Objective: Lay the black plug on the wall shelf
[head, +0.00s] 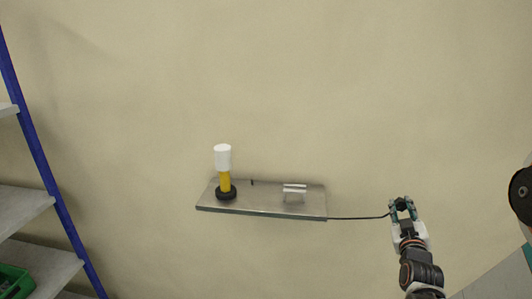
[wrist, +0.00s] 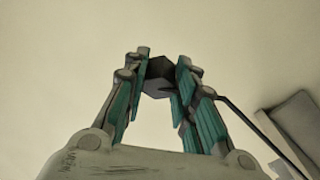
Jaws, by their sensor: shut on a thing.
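The black plug (wrist: 160,70) is a dark, blocky piece held between the fingertips of my gripper (wrist: 160,80) in the wrist view. In the head view my gripper (head: 403,206) is to the right of the wall shelf (head: 262,209), apart from it and in front of the bare wall. The shelf is a grey metal board. A thin black cord (head: 355,218) runs from the shelf's right end to my gripper; it also shows in the wrist view (wrist: 243,122). The fingers partly hide the plug.
A yellow and white upright object (head: 224,172) on a black round base (head: 226,193) stands at the shelf's left. A small metal bracket-like piece (head: 294,194) is at its right. Bare shelf shows between them. A blue-framed rack (head: 45,170) stands far left.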

